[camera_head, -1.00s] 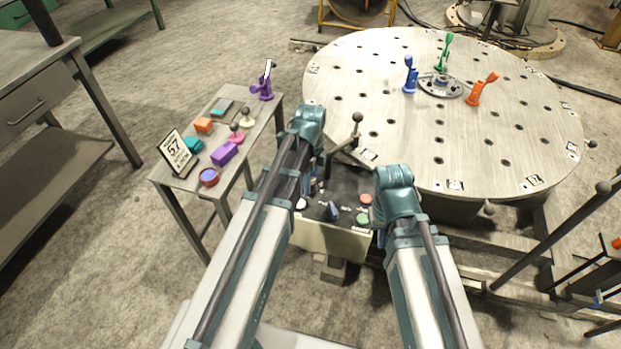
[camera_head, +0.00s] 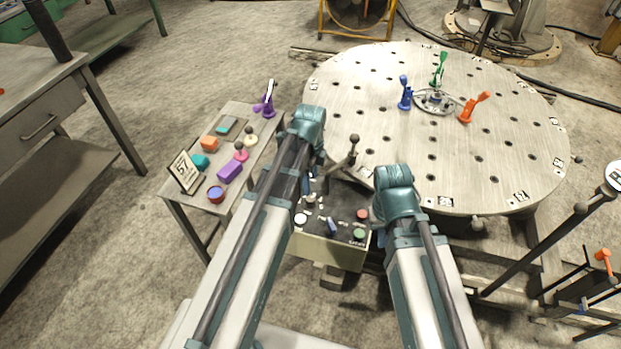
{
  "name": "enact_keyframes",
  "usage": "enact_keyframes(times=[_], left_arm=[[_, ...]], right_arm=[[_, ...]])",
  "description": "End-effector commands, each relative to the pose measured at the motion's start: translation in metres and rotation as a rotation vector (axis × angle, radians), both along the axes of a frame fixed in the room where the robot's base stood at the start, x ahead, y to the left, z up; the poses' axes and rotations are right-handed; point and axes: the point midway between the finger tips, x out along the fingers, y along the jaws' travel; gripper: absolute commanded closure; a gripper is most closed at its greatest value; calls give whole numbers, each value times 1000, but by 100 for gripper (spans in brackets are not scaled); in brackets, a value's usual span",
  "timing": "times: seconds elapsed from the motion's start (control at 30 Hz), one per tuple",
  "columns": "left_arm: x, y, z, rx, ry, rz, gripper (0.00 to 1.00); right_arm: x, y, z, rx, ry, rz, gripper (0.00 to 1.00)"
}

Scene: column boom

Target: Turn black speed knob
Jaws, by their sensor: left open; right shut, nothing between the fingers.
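The control panel (camera_head: 322,252) stands between my two arms, with a dark sloping top. The dark pointer knob (camera_head: 333,226), which looks like the black speed knob, sits near the middle of its front edge. Nothing touches it. Only a small part of my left gripper (camera_head: 306,186) shows beside my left forearm, over the panel's left back side. It is open and apart from the knob; its fingertips are hard to make out. My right gripper is hidden behind my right arm, to the right of the panel.
A white button (camera_head: 300,219) is left of the knob; red (camera_head: 362,214) and green (camera_head: 359,234) buttons are right of it. A ball-topped lever (camera_head: 353,142) rises behind the panel. The large round table (camera_head: 450,150) is behind right, and a small side table (camera_head: 178,187) is left.

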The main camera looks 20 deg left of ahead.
Motion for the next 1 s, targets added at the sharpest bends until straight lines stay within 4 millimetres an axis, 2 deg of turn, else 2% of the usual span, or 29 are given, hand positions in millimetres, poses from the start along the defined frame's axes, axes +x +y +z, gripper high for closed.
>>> enact_keyframes(times=[0.03,0.2,0.33,1.0], left_arm=[[0,0,16,0,0,0,24],[0,0,40,0,0,0,24],[0,0,53,0,0,0,24],[-1,-1,56,0,0,4,24]], right_arm=[[0,0,16,0,0,0,100],[0,0,40,0,0,0,100],[0,0,53,0,0,0,100],[0,0,56,0,0,0,100]])
